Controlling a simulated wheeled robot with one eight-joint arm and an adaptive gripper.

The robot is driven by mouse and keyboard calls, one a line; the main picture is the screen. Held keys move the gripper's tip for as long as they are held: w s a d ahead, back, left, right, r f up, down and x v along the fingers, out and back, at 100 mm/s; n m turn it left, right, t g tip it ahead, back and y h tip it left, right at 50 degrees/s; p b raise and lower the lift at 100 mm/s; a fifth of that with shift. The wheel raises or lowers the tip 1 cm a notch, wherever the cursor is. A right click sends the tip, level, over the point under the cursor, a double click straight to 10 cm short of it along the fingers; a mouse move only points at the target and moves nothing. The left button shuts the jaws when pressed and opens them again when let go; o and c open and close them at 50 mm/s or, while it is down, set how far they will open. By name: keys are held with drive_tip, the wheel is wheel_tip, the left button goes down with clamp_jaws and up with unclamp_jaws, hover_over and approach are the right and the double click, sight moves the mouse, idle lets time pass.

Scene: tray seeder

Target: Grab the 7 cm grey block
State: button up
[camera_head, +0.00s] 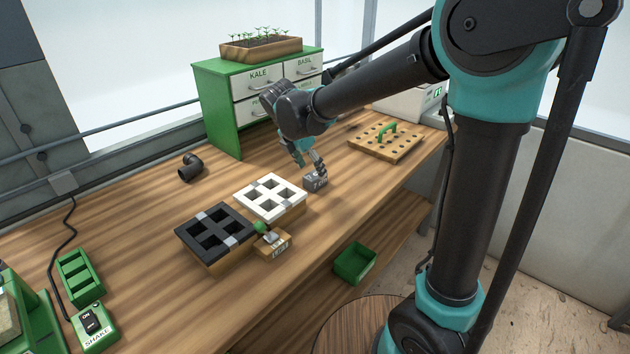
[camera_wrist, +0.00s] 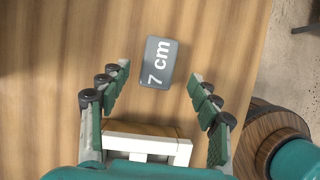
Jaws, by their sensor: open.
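The grey block (camera_wrist: 158,62) has "7 cm" in white on its top and lies on the wooden bench near its front edge. In the head view the same block (camera_head: 315,182) sits just below my gripper (camera_head: 309,163). In the wrist view my gripper (camera_wrist: 156,93) is open, its two green-padded fingers spread to the left and right. The block lies between and slightly beyond the fingertips, with free space on both sides. It does not appear to be held.
A white tray (camera_head: 242,193) stands left of the block, with a black tray (camera_head: 184,235) beyond it. A pegboard (camera_head: 362,151) with a green handle lies to the right. A green drawer cabinet (camera_head: 218,109) stands behind. The bench's front edge is close to the block.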

sight(315, 174)
drive_tip(key=shift+x, duration=2.55)
drive_tip(key=shift+w, duration=0.15)
drive_tip(key=c, duration=1.4)
